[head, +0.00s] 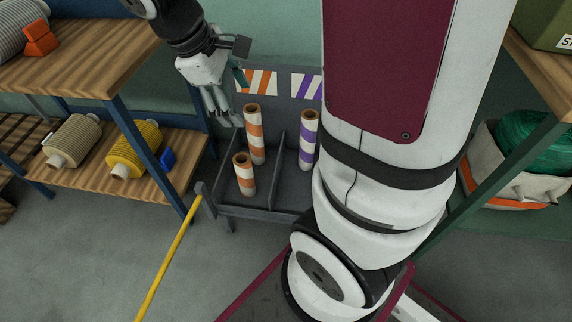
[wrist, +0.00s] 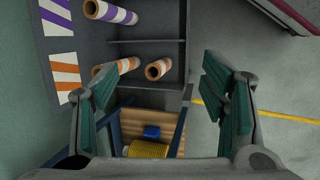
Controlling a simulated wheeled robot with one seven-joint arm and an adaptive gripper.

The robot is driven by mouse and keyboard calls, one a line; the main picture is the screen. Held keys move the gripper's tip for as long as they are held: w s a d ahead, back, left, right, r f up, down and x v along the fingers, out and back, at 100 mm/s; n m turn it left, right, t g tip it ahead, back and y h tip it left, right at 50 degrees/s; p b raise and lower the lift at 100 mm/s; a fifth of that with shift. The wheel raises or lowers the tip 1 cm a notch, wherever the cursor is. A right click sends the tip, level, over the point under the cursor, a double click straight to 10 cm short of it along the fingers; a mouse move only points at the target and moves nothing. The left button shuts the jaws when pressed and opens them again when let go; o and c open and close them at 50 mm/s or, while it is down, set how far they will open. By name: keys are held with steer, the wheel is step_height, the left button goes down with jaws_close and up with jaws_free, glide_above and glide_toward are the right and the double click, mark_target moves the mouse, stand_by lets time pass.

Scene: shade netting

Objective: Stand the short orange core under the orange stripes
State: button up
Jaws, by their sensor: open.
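The short orange core (head: 244,175), white with orange bands and a brown open top, stands upright in the left bay of the grey rack (head: 240,213). A taller orange-banded core (head: 256,140) stands behind it in the same bay. The orange stripes sign (head: 260,82) is on the back panel above that bay. My gripper (head: 232,108) is open and empty, above and left of the cores. In the wrist view the short core (wrist: 159,69) shows between the spread fingers (wrist: 170,66), apart from them, with the taller core (wrist: 115,68) beside it.
A purple-banded core (head: 309,140) stands in the bay to the right, past a divider (head: 275,168), under a purple stripes sign (head: 306,86). A wooden shelf unit (head: 150,190) with twine spools is at left. My arm hides the rack's right side.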

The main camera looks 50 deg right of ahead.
steer(key=s+a+r+m+y, duration=0.2)
steer(key=s+a, duration=0.3)
steer(key=s, duration=0.6)
steer(key=s+a+r+m+t+y, duration=0.1)
steer(key=s+a+r+m, duration=0.3)
steer(key=s, duration=0.7)
steer(key=shift+a+r+y, duration=0.25)
steer(key=shift+a+y, duration=0.2)
steer(key=shift+y, duration=0.15)
steer(key=shift+s, duration=0.1)
step_height(320, 180, up, 33)
steer(key=t+p, duration=0.4)
steer(key=p, duration=2.7)
steer(key=shift+d, duration=0.3)
steer(key=shift+c, duration=0.2)
